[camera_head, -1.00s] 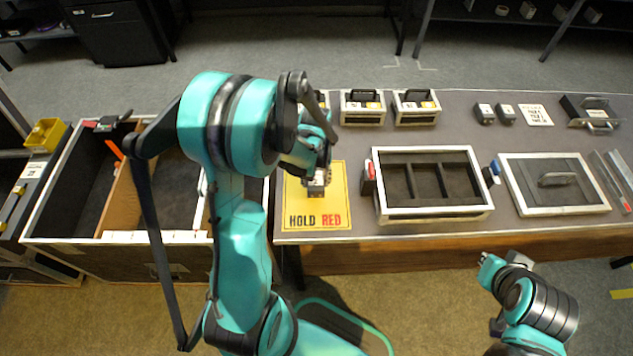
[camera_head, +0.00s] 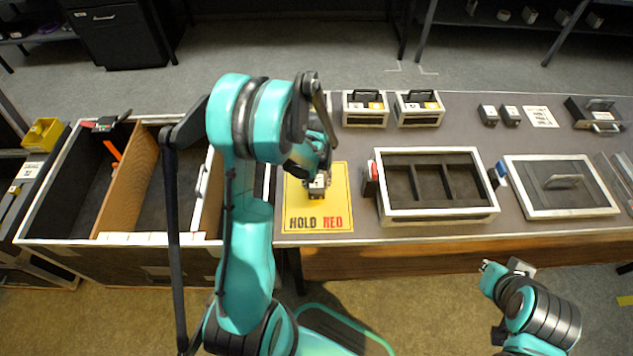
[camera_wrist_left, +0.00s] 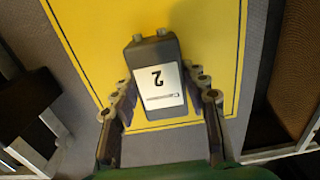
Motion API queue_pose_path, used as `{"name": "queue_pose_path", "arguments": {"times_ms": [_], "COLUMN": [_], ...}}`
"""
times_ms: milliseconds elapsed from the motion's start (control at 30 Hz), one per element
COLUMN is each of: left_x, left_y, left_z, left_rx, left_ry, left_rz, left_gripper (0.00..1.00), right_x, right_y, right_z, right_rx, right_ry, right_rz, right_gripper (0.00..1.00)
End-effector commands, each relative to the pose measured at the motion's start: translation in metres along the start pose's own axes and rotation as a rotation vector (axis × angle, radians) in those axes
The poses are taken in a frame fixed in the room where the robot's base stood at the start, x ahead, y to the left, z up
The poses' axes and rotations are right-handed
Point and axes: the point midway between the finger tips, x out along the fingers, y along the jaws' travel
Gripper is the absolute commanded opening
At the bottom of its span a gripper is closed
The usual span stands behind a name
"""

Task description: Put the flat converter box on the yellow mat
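The yellow mat (camera_head: 335,200), lettered HOLD RED, lies at the table's left front. My left gripper (camera_head: 318,180) is over it, pointing down. In the left wrist view a dark grey box (camera_wrist_left: 158,52) with a white label marked 2 and two small connector stubs sits between the fingers of my left gripper (camera_wrist_left: 158,78). I take it for the flat converter box. Both fingertips appear to press its sides. The mat (camera_wrist_left: 90,30) shows behind it; whether the box touches the mat I cannot tell. My right gripper (camera_head: 486,267) is low at the right, away from the table; its fingers are too small to read.
A divided tray (camera_head: 437,212) stands right of the mat, with a lidded case (camera_head: 560,212) beyond it. Two handled boxes (camera_head: 366,117) stand behind. Two small grey boxes (camera_head: 488,116) sit at the back right. An open bin (camera_head: 75,200) is at the left.

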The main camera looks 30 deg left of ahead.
Motion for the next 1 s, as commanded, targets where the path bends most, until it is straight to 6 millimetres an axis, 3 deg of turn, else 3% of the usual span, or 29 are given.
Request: {"name": "queue_pose_path", "arguments": {"times_ms": [33, 100, 467, 1000], "left_x": [0.001, 0.000, -0.005, -0.109], "left_y": [0.000, 0.000, 0.000, 0.000], "left_z": [0.000, 0.000, 0.000, 0.000], "left_rx": [0.000, 0.000, 0.000, 0.000], "left_ry": [0.000, 0.000, 0.000, 0.000], "left_rz": [0.000, 0.000, 0.000, 0.000], "left_gripper": [0.55, 0.65, 0.65, 0.65], "right_x": [0.001, 0.000, -0.004, -0.033], "right_y": [0.000, 0.000, 0.000, 0.000], "right_z": [0.001, 0.000, -0.003, -0.024], "right_rx": [0.000, 0.000, 0.000, 0.000], "right_ry": [0.000, 0.000, 0.000, 0.000], "right_rz": [0.000, 0.000, 0.000, 0.000], "right_gripper": [0.00, 0.00, 0.00, 0.00]}}
